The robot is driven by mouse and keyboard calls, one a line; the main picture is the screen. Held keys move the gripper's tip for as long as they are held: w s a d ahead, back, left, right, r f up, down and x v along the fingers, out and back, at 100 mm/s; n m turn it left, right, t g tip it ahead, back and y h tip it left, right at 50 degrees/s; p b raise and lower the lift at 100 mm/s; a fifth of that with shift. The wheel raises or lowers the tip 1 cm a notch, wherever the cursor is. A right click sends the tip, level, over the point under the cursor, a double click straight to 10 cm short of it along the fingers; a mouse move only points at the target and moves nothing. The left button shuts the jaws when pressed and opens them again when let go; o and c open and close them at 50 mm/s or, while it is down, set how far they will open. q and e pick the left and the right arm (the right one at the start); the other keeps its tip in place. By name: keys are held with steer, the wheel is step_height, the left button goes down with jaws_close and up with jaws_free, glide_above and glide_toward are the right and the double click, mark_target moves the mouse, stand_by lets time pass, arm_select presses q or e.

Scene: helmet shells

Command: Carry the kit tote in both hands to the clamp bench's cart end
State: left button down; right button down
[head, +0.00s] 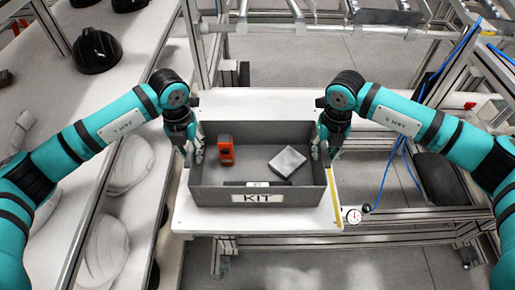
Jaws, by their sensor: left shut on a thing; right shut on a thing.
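The grey kit tote (212,197) is in the middle of the head view, open side up, with a "KIT" label on its near wall. My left gripper (195,152) is shut on the tote's left wall. My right gripper (321,152) is shut on its right wall. The tote is over a white board (190,218); I cannot tell whether it touches it.
A metal frame with rails (330,28) stands beyond the tote. A round gauge (353,215) and blue hoses (388,165) are on the right. Grey floor shows between.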

arm_select(q)
steer(key=c, duration=1.5)
jaws_free()
steer(key=shift+a+f, duration=0.35)
steer(key=shift+c, duration=0.2)
arm_select(e)
steer(key=c, duration=1.6)
jaws_free()
steer(key=shift+d+f, duration=0.35)
steer(key=shift+f, duration=0.05)
arm_select(q)
steer(key=o, duration=0.5)
steer(key=shift+d+r, duration=0.1)
steer(key=shift+r, duration=0.05)
steer(key=shift+c, duration=0.2)
arm_select(e)
steer(key=o, duration=0.5)
steer(key=shift+s+a+r, duration=0.1)
steer(key=shift+r, duration=0.1)
arm_select(q)
steer(key=shift+s+d, duration=0.1)
arm_select(e)
steer(key=shift+a, duration=0.1)
steer(key=shift+a, duration=0.1)
steer(key=shift+r, duration=0.1)
arm_select(q)
step_height(320, 180, up, 12)
arm_select(e)
step_height(320, 180, up, 12)
